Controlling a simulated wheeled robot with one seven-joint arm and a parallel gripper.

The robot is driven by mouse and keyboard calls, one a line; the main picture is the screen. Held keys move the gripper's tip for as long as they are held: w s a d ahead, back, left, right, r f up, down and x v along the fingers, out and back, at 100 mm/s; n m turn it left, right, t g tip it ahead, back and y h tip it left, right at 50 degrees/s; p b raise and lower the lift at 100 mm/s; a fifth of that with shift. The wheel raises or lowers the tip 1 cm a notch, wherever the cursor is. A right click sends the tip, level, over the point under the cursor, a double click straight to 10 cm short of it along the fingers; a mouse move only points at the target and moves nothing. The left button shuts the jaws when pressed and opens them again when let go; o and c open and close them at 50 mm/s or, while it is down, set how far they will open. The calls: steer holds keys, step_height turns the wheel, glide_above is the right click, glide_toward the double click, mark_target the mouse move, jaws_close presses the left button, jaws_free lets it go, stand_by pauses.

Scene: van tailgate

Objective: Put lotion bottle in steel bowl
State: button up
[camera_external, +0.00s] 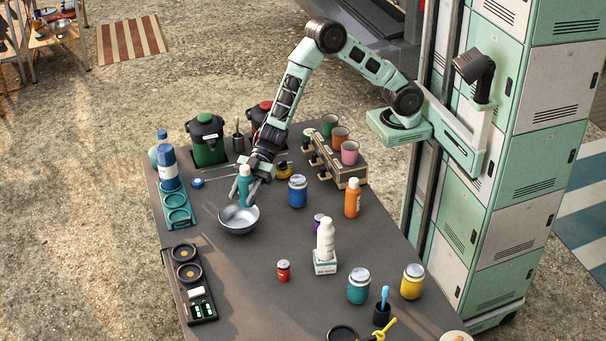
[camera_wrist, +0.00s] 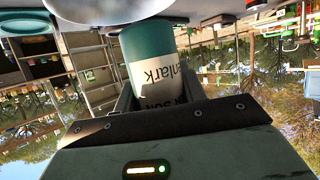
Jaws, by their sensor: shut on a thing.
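The lotion bottle (camera_external: 244,188) is teal with a white cap and stands upright in my gripper (camera_external: 255,181). My gripper is shut on it. In the wrist view the bottle (camera_wrist: 151,62) shows large between the fingers, with a white label and dark lettering partly hidden by the gripper. The steel bowl (camera_external: 238,222) is on the table just in front of the bottle in the external view. The bottle's lower end is close to the bowl's back rim; I cannot tell whether they touch. The bowl (camera_wrist: 100,8) also shows at the top of the wrist view, cut off.
A blue jar (camera_external: 298,191) and orange bottle (camera_external: 352,198) stand to the right. A green-bodied pot (camera_external: 207,141) and cup rack (camera_external: 335,165) are behind. A white bottle (camera_external: 326,240) stands on a small block. The table (camera_external: 240,275) is clear in front of the bowl.

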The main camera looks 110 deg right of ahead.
mark_target(245, 205)
steer(key=shift+f, duration=2)
steer(key=shift+f, duration=0.1)
steer(key=shift+f+b, duration=0.45)
steer(key=o, duration=1)
steer(key=shift+o, duration=0.2)
steer(key=shift+r, duration=0.2)
steer(key=v, duration=1.2)
steer(key=shift+r, duration=0.3)
